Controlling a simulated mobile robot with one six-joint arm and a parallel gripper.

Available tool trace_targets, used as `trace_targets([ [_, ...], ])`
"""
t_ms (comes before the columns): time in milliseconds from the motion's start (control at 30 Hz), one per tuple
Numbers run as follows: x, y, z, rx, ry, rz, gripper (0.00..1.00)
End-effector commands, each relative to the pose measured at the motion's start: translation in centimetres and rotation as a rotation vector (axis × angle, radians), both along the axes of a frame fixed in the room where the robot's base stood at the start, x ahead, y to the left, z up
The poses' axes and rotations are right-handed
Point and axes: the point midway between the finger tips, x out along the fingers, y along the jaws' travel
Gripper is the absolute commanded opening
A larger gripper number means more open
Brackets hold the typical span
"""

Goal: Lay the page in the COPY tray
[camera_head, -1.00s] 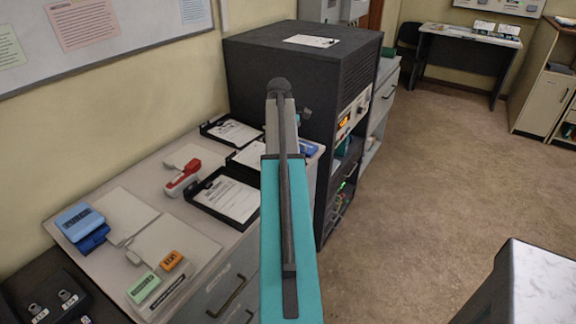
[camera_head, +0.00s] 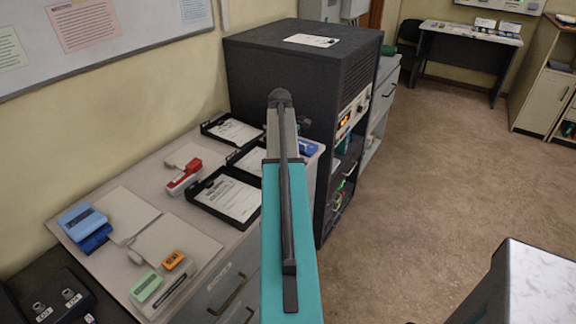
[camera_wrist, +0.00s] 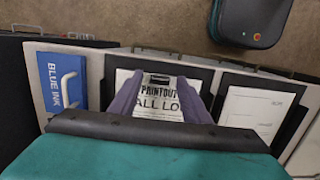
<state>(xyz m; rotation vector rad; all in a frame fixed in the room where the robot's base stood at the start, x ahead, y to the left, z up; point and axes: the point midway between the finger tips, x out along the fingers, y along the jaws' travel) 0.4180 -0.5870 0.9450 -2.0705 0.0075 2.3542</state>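In the wrist view a white page (camera_wrist: 150,103) printed "PRINTOUT" and "ALL LO…" lies over a dark tray, with a dark clip-like piece (camera_wrist: 160,80) near its far edge. My gripper (camera_wrist: 160,77) has its two fingers apart, one on each side of that piece; I see no clear contact. To the right, another black tray (camera_wrist: 221,82) holds a white sheet (camera_wrist: 253,112). In the head view, black trays with sheets stand at the front (camera_head: 213,213) and back (camera_head: 204,127); a middle one is partly hidden by my teal arm. I cannot read a COPY label.
A blue "BLUE INK" box (camera_wrist: 62,83) lies left of the trays in the wrist view. A red-and-white stapler (camera_head: 184,177) stands beside the front tray. A dark equipment cabinet (camera_head: 290,75) rises behind my arm. The floor (camera_head: 430,190) to the right is clear.

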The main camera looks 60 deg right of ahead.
Motion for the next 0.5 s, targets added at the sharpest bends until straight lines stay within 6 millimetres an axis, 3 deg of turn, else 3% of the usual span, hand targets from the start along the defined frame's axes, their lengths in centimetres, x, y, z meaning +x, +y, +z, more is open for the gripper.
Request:
trace_targets([
  [267,0.0,0.0,0.3,0.000,0.000,0.000,0.43],
  [500,0.3,-0.1,1.8,-0.002,-0.001,0.000,0.43],
])
